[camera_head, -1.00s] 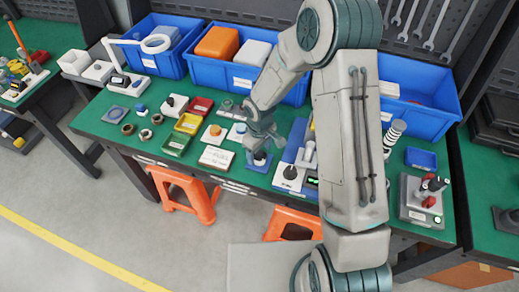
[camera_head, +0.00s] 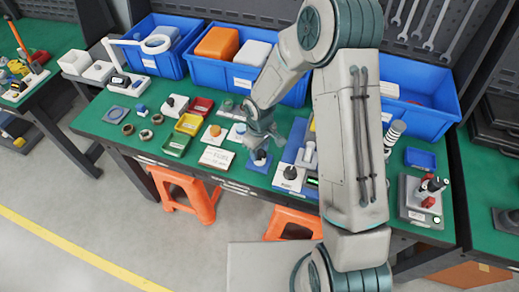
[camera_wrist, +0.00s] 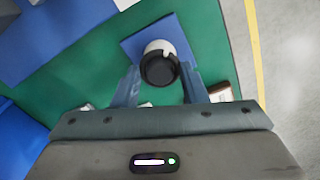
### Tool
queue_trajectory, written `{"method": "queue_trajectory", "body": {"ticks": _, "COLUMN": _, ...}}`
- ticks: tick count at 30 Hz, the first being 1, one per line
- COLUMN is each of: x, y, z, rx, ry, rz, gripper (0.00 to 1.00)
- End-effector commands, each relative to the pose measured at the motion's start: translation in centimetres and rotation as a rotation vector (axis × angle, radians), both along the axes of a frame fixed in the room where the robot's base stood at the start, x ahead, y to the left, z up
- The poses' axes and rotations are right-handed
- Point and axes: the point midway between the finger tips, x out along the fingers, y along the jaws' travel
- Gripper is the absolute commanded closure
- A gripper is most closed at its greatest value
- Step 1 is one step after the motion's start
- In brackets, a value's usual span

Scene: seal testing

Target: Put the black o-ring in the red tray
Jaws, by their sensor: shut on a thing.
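The black o-ring (camera_wrist: 160,69) shows in the wrist view as a dark round shape between my fingertips, in front of a white round post (camera_wrist: 160,47) on a blue square base (camera_wrist: 137,43). My gripper (camera_head: 259,148) is shut on it, low over the bench; in the wrist view the fingers (camera_wrist: 160,82) flank it on both sides. Whether it is clear of the post cannot be told. The red tray (camera_head: 203,106) lies to the left of my gripper, behind the yellow tray (camera_head: 188,124).
A green tray (camera_head: 176,145) stands in front of the yellow one. Large blue bins (camera_head: 236,77) line the back. Several small ring parts (camera_head: 145,135) lie at left.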

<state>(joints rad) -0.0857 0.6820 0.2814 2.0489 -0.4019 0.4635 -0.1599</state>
Motion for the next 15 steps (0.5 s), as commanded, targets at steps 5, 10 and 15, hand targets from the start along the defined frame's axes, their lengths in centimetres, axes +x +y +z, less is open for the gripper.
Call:
{"method": "queue_trajectory", "body": {"ticks": 5, "x": 0.1, "y": 0.0, "z": 0.9, "rx": 0.001, "ry": -0.004, "rz": 0.0, "gripper": 0.85}}
{"method": "queue_trajectory", "body": {"ticks": 10, "x": 0.1, "y": 0.0, "z": 1.5, "rx": 0.001, "ry": -0.002, "rz": 0.0, "gripper": 0.85}}
{"method": "queue_trajectory", "body": {"ticks": 15, "x": 0.0, "y": 0.0, "z": 2.1, "rx": 0.0, "ry": -0.001, "rz": 0.0, "gripper": 0.85}}
